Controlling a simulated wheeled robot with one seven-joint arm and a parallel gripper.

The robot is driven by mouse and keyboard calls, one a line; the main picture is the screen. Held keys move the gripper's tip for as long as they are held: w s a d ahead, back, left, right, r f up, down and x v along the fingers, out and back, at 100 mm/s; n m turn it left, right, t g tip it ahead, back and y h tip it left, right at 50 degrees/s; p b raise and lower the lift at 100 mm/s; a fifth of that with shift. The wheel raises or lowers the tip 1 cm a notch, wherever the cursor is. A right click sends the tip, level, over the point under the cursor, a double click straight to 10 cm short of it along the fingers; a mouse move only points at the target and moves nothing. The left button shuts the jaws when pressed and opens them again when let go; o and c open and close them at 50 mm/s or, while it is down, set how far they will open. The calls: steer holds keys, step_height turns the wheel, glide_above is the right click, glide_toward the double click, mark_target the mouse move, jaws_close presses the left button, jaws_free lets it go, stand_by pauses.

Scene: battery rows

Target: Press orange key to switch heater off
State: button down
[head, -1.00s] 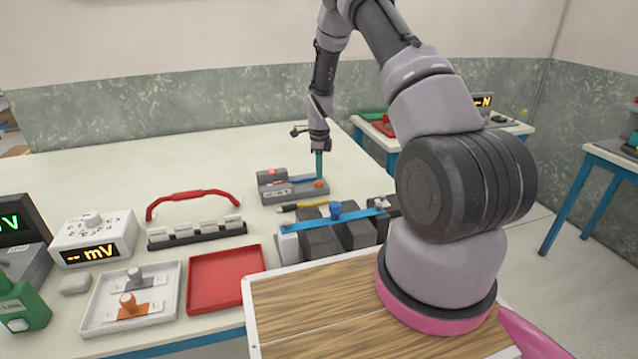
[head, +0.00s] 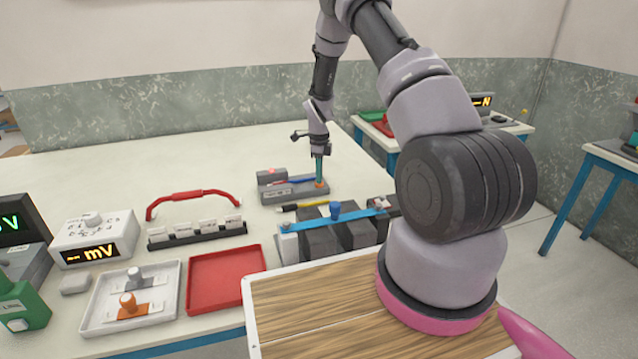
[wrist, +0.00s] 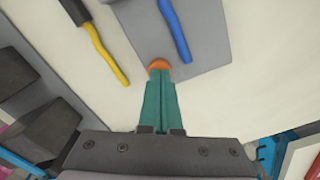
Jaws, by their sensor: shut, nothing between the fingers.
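The orange key (head: 321,186) is a small round button at the right end of a grey heater unit (head: 300,193) on the white table. The unit has a raised grey block at its left with a red light (head: 271,171) showing. My gripper (head: 319,181) points straight down with its teal fingers shut and empty, tips at the key. In the wrist view the teal fingertips (wrist: 159,80) overlap the near edge of the orange key (wrist: 159,65), and the rest of the key shows beyond them. I cannot tell whether the key is pushed down.
Grey blocks under a blue bar (head: 345,217) stand nearer. A red tray (head: 225,280) is at front left; table behind the unit is clear.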

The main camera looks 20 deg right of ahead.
steer(key=shift+f, duration=0.2)
steer(key=shift+r, duration=3)
